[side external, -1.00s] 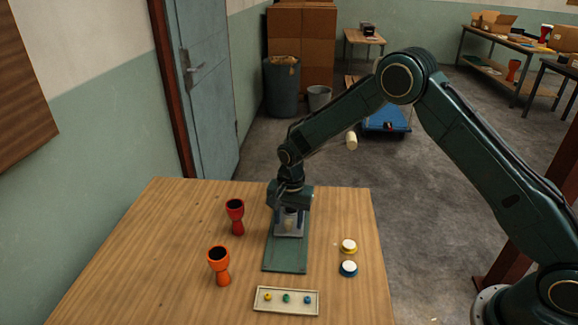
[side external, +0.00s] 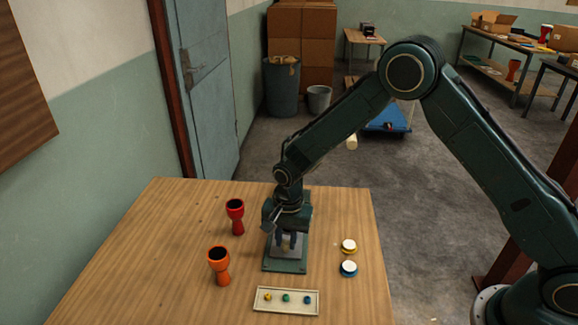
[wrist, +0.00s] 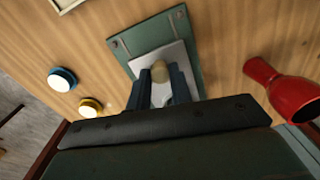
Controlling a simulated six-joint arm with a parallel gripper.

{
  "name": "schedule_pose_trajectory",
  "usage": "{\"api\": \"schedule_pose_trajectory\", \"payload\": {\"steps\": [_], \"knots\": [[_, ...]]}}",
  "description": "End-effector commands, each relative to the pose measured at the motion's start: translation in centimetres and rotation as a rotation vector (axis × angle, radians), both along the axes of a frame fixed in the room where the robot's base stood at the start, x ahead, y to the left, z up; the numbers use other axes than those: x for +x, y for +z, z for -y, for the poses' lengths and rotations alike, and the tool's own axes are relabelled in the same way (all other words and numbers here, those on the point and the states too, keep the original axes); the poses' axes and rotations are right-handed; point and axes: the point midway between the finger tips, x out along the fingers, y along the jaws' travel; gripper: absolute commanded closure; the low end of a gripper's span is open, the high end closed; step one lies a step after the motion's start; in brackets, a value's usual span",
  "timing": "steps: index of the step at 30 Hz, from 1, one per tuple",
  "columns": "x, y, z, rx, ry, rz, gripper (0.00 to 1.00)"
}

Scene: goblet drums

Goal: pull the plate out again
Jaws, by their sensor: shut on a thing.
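The back part of the green base is hidden behind my gripper and wrist.
A red drum (side external: 235,215) and an orange drum (side external: 219,265) stand left of the base. Yellow-rimmed (side external: 349,246) and blue-rimmed (side external: 348,268) discs lie right. A tray (side external: 262,307) with three coloured knobs lies in front. Bare tabletop (side external: 165,235) is at left.

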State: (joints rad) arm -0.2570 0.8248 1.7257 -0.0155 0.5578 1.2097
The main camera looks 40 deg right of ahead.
Motion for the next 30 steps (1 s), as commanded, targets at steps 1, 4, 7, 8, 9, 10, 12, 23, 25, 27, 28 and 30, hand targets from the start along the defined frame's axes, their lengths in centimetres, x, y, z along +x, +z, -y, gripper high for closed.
{"api": "schedule_pose_trajectory", "payload": {"steps": [1,4,7,8,9,10,12,23,25,27,28,30], "knots": [[-0.7,0.1,-0.8,0.002,0.006,0.001,1.0],[-1.5,0.1,-1.6,0.002,0.004,0.003,1.0],[-1.8,0.1,-1.9,0.003,0.003,0.003,1.0],[-1.9,0.1,-1.9,0.002,0.003,0.002,1.0],[-1.9,0.1,-1.9,0.003,0.003,0.001,1.0],[-1.9,0.1,-1.9,0.004,0.004,0.001,1.0],[-1.9,0.1,-2.0,0.004,0.005,-0.001,1.0],[-1.9,0.0,-1.9,0.003,0.003,0.001,0.57],[-1.8,0.0,-1.8,0.003,0.003,0.001,0.57],[-1.8,0.1,-1.8,0.002,0.002,0.001,0.57],[-1.8,0.1,-1.8,0.002,0.002,0.001,0.57],[-1.8,0.3,-1.8,0.002,0.002,0.002,0.57]]}}
